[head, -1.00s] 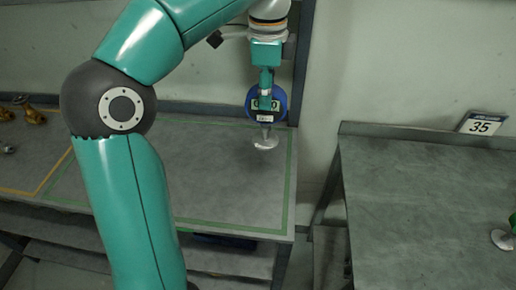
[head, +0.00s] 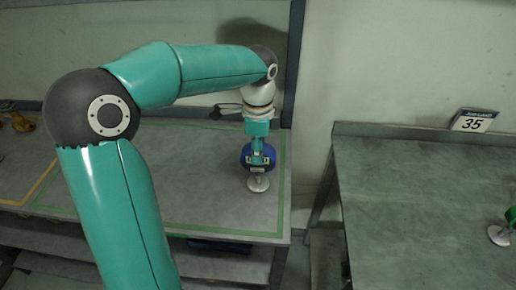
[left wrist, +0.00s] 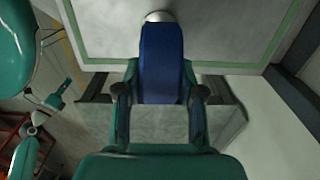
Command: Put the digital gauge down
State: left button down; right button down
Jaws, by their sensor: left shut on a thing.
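The digital gauge (head: 246,154) is blue and round with a pale disc-shaped base (head: 258,184) below it. It is upright over the left table, inside the green taped outline. My left gripper (head: 258,163) points down and is shut on the gauge. In the left wrist view the gauge (left wrist: 162,62) sits between the two fingers (left wrist: 160,92), with its pale foot at the top. I cannot tell whether the base touches the tabletop. My right gripper does not clearly show as a whole gripper in the head view.
The left table (head: 205,208) has a green taped outline and a yellow one at its left, with brass parts (head: 18,122) at the far left. A gap separates the tables.

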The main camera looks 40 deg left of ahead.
pick_arm(q)
jog(key=shift+f, duration=0.1)
jog(key=c, duration=0.7)
grip_release()
notch_tip(320, 180, up, 12)
jog(key=shift+s+d+r+p, duration=0.1)
jog(key=shift+r+p, duration=0.05)
jog(key=shift+p, duration=0.15)
dwell(0.3)
